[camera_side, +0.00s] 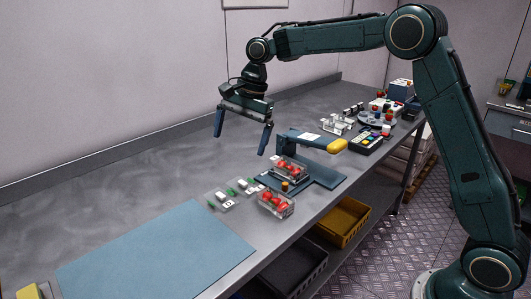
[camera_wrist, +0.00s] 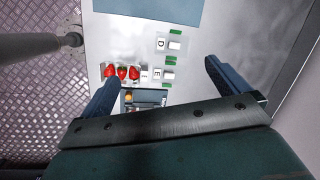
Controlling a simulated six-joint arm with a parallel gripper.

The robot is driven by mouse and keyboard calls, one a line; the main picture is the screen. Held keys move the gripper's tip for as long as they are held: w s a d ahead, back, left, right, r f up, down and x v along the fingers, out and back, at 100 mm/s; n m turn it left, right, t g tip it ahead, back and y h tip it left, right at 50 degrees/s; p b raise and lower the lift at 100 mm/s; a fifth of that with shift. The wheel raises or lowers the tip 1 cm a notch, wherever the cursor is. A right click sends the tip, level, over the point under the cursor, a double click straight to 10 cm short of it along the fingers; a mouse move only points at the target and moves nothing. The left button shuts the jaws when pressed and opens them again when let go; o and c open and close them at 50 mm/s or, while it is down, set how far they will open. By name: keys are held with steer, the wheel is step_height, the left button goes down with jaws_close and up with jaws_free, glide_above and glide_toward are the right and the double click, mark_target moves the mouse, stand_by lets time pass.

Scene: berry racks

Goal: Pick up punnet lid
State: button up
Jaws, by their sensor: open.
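My gripper (camera_side: 242,136) hangs above the bench with its two blue fingers spread wide and nothing between them. In the wrist view my gripper (camera_wrist: 162,74) is open, its fingers either side of the labelled items below. Small clear-and-white pieces with green tabs lie on the bench (camera_side: 221,202), lettered D (camera_wrist: 174,45) and E (camera_wrist: 167,75) in the wrist view. A clear punnet of strawberries (camera_side: 276,203) stands beside them, and its strawberries show in the wrist view (camera_wrist: 122,73). Another strawberry punnet (camera_side: 289,169) sits at the blue stand. I cannot tell which clear piece is the punnet lid.
A blue stand (camera_side: 325,179) with an overhanging arm and yellow end (camera_side: 338,146) rises right of my gripper. A blue mat (camera_side: 155,255) lies bare at the front left. Clear racks (camera_side: 336,125) and a button panel (camera_side: 366,141) stand farther back.

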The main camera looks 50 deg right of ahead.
mark_target(220, 194)
steer(key=w+f+m, duration=0.1)
steer(key=w+f, duration=0.1)
steer(key=f, duration=0.2)
steer(key=w+f+m+g, duration=0.1)
steer(key=w+f+m, duration=0.1)
steer(key=f, duration=0.2)
steer(key=w+f+m, duration=0.1)
steer(key=w+f, duration=0.2)
steer(key=shift+a+f+y, duration=0.2)
steer(key=shift+f+y, duration=0.1)
steer(key=shift+f, duration=0.1)
steer(key=shift+f, duration=0.1)
steer(key=shift+x, duration=3.65)
steer(key=shift+s, duration=0.2)
steer(key=c, duration=0.7)
